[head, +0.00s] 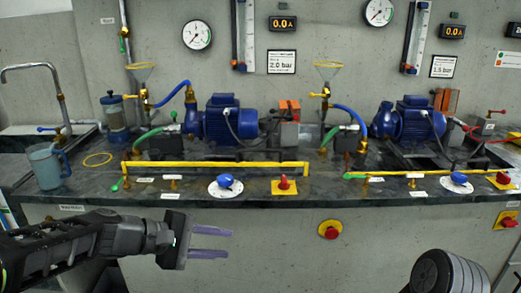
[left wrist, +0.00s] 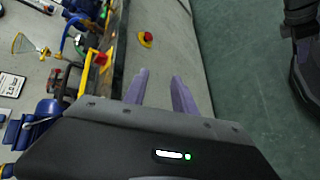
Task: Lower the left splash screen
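The left splash screen appears as a low yellow frame (head: 215,164) along the front of the bench, before the left blue pump. Any clear pane is too faint to make out. A yellow bar, probably part of this frame, shows in the left wrist view (left wrist: 84,74). My left gripper (head: 230,243) is in front of the bench, below the counter edge and apart from the frame. Its two purple fingers are spread with nothing between them, as the left wrist view also shows (left wrist: 160,77).
A blue valve knob (head: 225,181) and a red knob on a yellow base (head: 284,185) stand on the counter's front strip. A blue-grey jug (head: 46,167) is at the left. A red stop button (head: 330,230) is on the bench front. The floor before the bench is clear.

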